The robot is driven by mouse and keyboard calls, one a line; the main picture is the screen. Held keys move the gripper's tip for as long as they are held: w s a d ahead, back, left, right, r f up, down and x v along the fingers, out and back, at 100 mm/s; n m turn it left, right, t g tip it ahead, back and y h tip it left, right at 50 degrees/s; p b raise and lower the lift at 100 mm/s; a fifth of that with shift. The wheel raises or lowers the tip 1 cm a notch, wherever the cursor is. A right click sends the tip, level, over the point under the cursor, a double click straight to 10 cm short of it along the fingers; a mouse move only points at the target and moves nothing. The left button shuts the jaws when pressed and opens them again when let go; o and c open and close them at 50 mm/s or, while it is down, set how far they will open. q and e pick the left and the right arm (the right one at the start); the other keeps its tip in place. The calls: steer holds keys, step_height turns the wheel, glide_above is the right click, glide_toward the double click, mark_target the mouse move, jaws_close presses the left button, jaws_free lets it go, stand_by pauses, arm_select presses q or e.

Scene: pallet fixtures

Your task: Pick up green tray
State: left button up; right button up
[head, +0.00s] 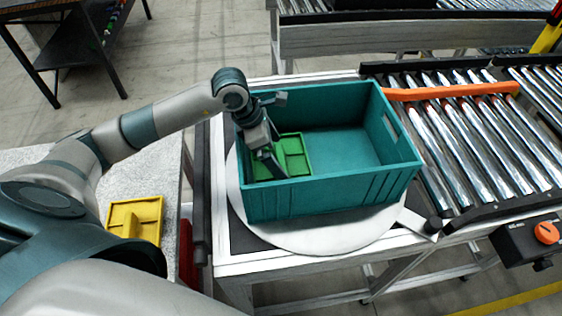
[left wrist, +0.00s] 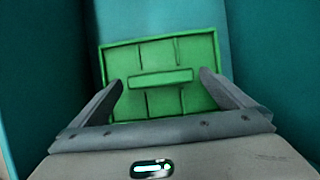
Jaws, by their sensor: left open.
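The green tray (head: 294,152) lies inside the teal crate (head: 330,190), at the crate's left side. In the left wrist view the green tray (left wrist: 195,50) shows a raised bar across its middle and several compartments. My left gripper (head: 275,165) reaches down into the crate over the tray. In the left wrist view its two fingers (left wrist: 160,84) are apart, one at each end of the raised bar, with visible gaps. I cannot tell how high the fingertips are above the tray. My right gripper is not in view.
The crate stands on a round white turntable (head: 330,237); its right part is empty. A roller conveyor (head: 485,130) with an orange bar (head: 450,91) lies to the right. A yellow tray (head: 135,217) sits on a grey table (head: 60,157) at left.

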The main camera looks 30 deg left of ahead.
arm_select(q)
steer(key=shift+w+d+f, duration=0.15)
steer(key=shift+f, duration=0.4)
steer(key=c, duration=1.4)
steer(key=shift+c, duration=0.4)
steer(key=shift+r, duration=0.1)
